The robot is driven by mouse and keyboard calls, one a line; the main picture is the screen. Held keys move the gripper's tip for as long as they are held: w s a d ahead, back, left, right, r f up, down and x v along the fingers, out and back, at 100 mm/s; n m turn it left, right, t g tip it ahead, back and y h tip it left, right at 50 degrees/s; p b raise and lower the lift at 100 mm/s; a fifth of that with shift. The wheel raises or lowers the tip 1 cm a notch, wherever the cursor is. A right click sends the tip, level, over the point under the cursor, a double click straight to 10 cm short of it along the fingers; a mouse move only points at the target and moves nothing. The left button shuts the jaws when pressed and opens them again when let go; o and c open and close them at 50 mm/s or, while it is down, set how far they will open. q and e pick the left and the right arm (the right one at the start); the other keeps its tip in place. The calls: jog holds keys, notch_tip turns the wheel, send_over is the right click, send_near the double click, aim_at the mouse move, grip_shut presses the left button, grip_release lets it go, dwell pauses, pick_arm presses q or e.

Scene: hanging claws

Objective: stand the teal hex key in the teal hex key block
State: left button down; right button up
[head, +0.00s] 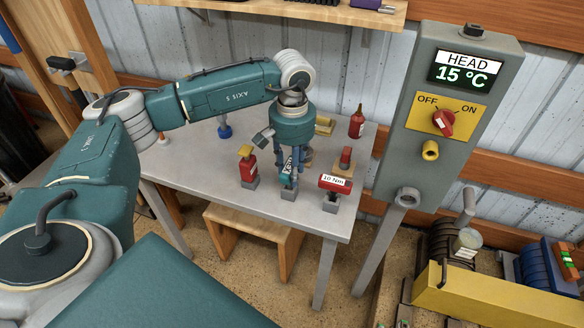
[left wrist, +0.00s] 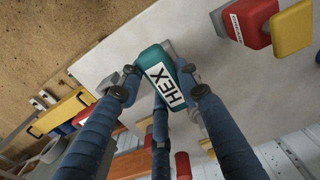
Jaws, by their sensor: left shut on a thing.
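The teal hex key (head: 289,176), with a white HEX label, is between the blue fingers of my left gripper (head: 290,165) over the table. In the left wrist view, the teal hex key (left wrist: 158,62) shows its teal end and label, with the gripper's fingers (left wrist: 160,88) closed around it. A small grey block (head: 288,195) is directly below the key in the head view. The key's lower end is hidden, so I cannot tell whether it is in the block or just above it. My right gripper is not in view.
A red tool with a yellow top (head: 247,163) stands close on the left, and a red 10 Nm tool (head: 335,182) close on the right. A red bottle (head: 356,123) stands behind. The table's (head: 222,200) front-left part is clear. A grey control post (head: 400,150) stands at the right.

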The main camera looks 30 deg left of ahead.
pick_arm(q)
jog(key=shift+f+b, duration=0.3)
jog(key=shift+f, duration=0.15)
jog(key=c, duration=1.2)
grip_release()
jog(key=shift+r, duration=0.1)
jog(key=shift+o, duration=0.2)
